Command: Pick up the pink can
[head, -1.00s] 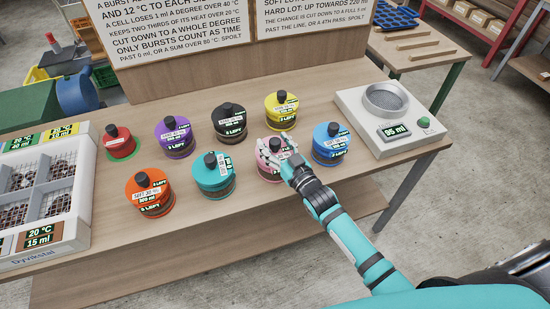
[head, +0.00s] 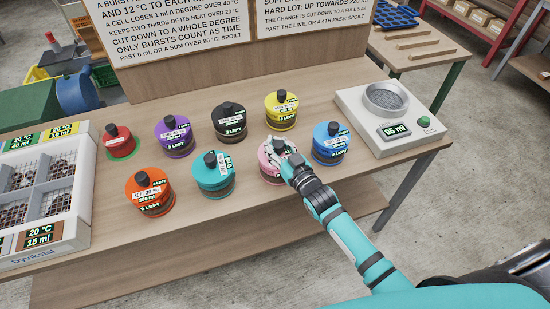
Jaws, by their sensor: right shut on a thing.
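The pink can (head: 266,162) stands on the wooden table, in the front row between the teal can and the blue can. It has a black knob on top and a label on its side. My right gripper (head: 281,154) comes in from the lower right and is shut on the pink can at its top. The gripper's fingers hide part of the can's lid and right side. The can looks upright and at table level; any gap under it cannot be made out. My left gripper is not in view.
Close by stand the teal can (head: 213,176), blue can (head: 331,147), yellow can (head: 281,110), black can (head: 229,122), purple can (head: 175,136) and orange can (head: 149,192).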

